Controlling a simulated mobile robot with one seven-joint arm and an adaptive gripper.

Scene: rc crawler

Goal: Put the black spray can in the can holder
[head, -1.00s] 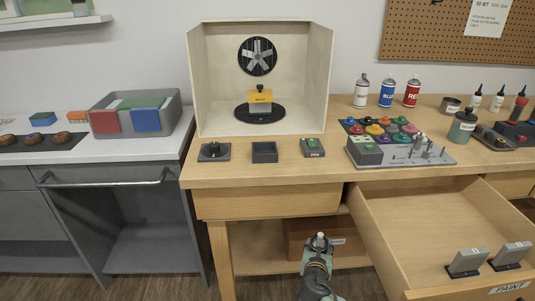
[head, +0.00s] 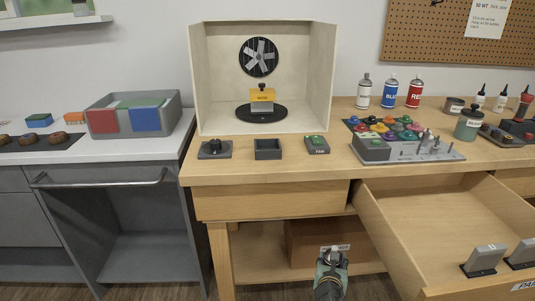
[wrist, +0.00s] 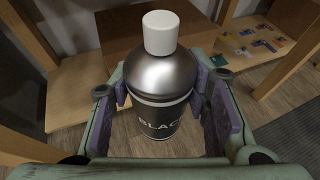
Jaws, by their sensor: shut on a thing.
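The black spray can (wrist: 160,75) has a silver shoulder, a white cap and a "BLACK" label. It stands upright between the purple-padded fingers of my gripper (wrist: 162,100), which is shut on it. In the head view my gripper (head: 332,262) is low, in front of the workbench's lower shelf, below the tabletop. The can is hard to make out there. A small dark square open-topped box (head: 268,157), seemingly the can holder, sits empty at the bench's front edge, between a black knob unit and a green-button unit.
A spray booth (head: 209,80) with a yellow block on a turntable stands behind the box. White, blue and red cans (head: 389,92) stand at the right. An open drawer (head: 440,215) juts out right of my gripper. A cardboard box (head: 305,245) is on the lower shelf.

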